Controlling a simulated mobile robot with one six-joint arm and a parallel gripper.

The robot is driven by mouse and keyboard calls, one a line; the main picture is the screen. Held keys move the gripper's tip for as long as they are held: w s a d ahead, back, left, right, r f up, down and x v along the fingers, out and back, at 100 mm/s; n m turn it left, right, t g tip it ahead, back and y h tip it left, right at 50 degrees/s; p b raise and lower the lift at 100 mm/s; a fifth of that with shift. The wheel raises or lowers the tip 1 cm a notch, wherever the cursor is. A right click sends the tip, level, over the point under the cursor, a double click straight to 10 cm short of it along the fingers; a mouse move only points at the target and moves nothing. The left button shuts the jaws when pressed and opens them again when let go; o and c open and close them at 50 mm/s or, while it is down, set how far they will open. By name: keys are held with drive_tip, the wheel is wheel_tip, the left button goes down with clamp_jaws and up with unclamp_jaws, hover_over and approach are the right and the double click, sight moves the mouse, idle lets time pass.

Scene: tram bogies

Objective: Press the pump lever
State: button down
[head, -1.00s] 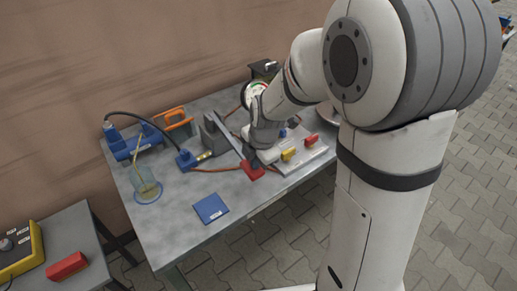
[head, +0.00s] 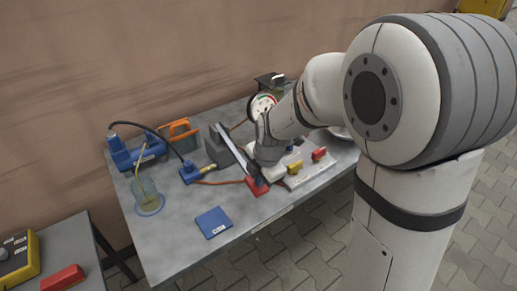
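The pump (head: 217,150) is a grey block on the workbench. A grey bar, its lever (head: 237,155), runs from it toward the front right and ends in a red part (head: 257,188). My gripper (head: 261,177) points down from the right, right at the red end. Whether it touches the red part cannot be told. The fingers are small and partly hidden by my wrist, so their opening does not show. A round white gauge (head: 262,105) stands behind my wrist, partly covered by it.
The workbench (head: 183,240) also holds a blue unit (head: 137,153), an orange container (head: 180,134), a jar (head: 146,192), a blue pad (head: 213,222) and a plate with yellow and red valve handles (head: 318,154). A red hose crosses the bench. The front left of the bench is fairly clear.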

drive_tip(key=p+v, duration=0.2)
drive_tip(key=v, duration=1.2)
drive_tip(key=shift+s+d+p, duration=0.3)
drive_tip(key=shift+s+p, duration=0.05)
drive_tip(key=shift+p, duration=0.05)
drive_tip(key=shift+f, duration=0.1)
idle(1.1)
drive_tip(key=w+a+r+g+h+p, duration=0.1)
drive_tip(key=w+a+r+g+p, duration=0.1)
drive_tip(key=r, duration=0.3)
drive_tip(key=w+a+r+g+h+p, duration=0.1)
drive_tip(key=w+a+r+g+p, duration=0.1)
drive_tip(key=w+r, duration=0.2)
drive_tip(key=shift+w+a+r, duration=0.15)
drive_tip(key=shift+w+r, duration=0.1)
drive_tip(key=shift+r, duration=0.75)
wheel_tip(320, 180, down, 14)
drive_tip(key=s+d, duration=0.1)
drive_tip(key=shift+s, duration=0.3)
